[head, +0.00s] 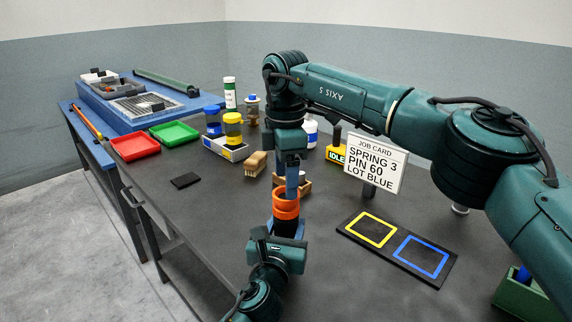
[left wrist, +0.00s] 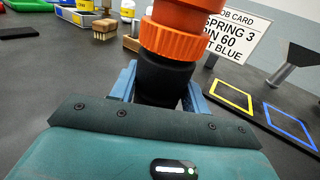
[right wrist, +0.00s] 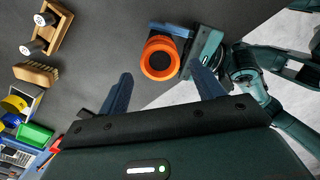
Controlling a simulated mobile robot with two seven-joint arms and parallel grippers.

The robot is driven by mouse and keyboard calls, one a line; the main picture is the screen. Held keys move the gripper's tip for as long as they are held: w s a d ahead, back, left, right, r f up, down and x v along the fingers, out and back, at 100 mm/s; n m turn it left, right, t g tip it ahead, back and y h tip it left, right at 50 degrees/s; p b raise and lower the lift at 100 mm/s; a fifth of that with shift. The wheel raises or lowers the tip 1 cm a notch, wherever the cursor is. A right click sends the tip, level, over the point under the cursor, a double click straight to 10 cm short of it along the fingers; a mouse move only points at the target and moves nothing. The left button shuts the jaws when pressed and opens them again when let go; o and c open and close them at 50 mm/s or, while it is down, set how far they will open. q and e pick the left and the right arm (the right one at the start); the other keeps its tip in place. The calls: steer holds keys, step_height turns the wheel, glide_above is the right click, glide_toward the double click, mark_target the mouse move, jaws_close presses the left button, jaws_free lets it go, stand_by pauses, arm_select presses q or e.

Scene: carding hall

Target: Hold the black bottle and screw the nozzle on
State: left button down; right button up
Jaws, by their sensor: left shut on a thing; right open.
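The black bottle (head: 286,226) stands upright between the fingers of my left gripper (head: 287,232), which is shut on it. In the left wrist view the bottle's dark body (left wrist: 163,78) is between the blue fingers. The orange nozzle part (head: 286,203), with a ribbed collar, sits on the bottle's top; I cannot tell how tightly. In the right wrist view it shows as an orange ring (right wrist: 160,57) with a dark centre. My right gripper (right wrist: 162,75) is open above it, pointing down, with the ring beyond and between its fingertips and apparently not touched.
A job card (head: 375,163) stands right of the bottle, behind a black mat (head: 394,247) with yellow and blue squares. A wooden holder (right wrist: 48,30) and a brush (head: 256,164) are close behind. Red (head: 134,147) and green (head: 174,132) trays lie farther left.

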steer(key=n, duration=0.7)
steer(key=shift+r, duration=0.15)
steer(key=n, duration=0.4)
steer(key=shift+r, duration=0.1)
steer(key=n, duration=0.4)
steer(key=shift+r+n, duration=0.1)
steer(key=shift+n, duration=0.2)
steer(key=n, duration=0.6)
steer(key=shift+r, duration=0.15)
steer(key=n, duration=0.5)
steer(key=shift+r, duration=0.1)
steer(key=n, duration=0.6)
steer(key=shift+r, duration=0.15)
steer(key=n, duration=0.4)
steer(key=shift+r, duration=0.1)
steer(key=n, duration=0.5)
steer(key=shift+r, duration=0.1)
